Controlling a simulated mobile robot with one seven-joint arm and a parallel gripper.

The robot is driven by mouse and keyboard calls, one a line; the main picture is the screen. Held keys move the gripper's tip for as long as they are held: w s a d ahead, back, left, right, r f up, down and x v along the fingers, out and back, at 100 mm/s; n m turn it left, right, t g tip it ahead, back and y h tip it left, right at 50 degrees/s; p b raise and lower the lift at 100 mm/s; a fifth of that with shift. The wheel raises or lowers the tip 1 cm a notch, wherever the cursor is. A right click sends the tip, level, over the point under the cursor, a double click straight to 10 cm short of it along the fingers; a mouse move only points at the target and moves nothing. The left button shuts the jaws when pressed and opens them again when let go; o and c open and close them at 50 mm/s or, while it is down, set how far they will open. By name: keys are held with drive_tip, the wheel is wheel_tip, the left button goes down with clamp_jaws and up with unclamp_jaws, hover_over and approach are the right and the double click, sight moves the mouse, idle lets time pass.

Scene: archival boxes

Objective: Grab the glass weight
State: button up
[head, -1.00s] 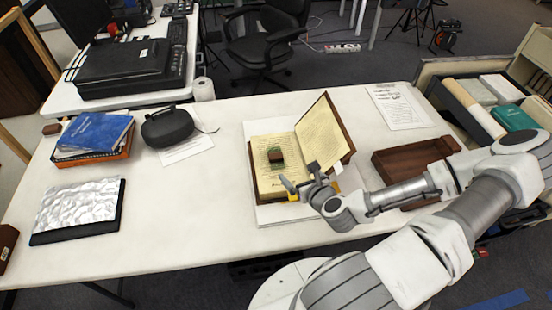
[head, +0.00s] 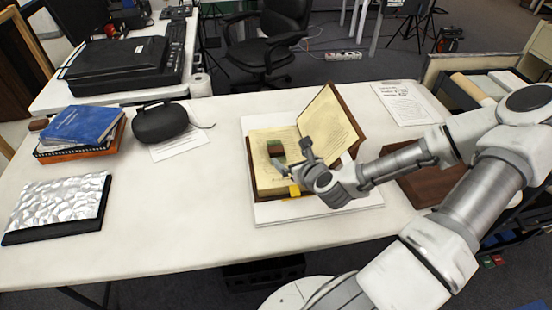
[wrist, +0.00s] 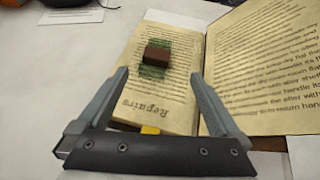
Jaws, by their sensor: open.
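A small block, green with a brown middle part, probably the glass weight (head: 276,148), lies on the left page of the open book (head: 268,180). In the wrist view the weight's brown part (wrist: 157,55) has green showing above and below it. My gripper (head: 290,153) is open and empty, above the book. In the wrist view the weight shows between and beyond the fingertips of my gripper (wrist: 160,73), apart from both. The book's right side (head: 330,120) is tilted up beside my right finger.
A brown wooden tray (head: 435,187) lies right of the book, partly behind my arm. A dark rounded case (head: 160,122), blue book (head: 82,124) and silver crinkled sheet (head: 60,203) are left. The white table (head: 190,220) is clear between them and the book.

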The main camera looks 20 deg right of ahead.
approach(276, 149)
drive_tip(key=x, duration=0.2)
drive_tip(key=shift+w+d+f, duration=0.2)
drive_tip(key=shift+w, duration=0.1)
drive_tip(key=shift+a+b+x, duration=0.2)
drive_tip(key=shift+b+x, duration=0.5)
drive_tip(key=shift+x, duration=2.1)
drive_tip(key=shift+c, duration=0.2)
clamp_jaws()
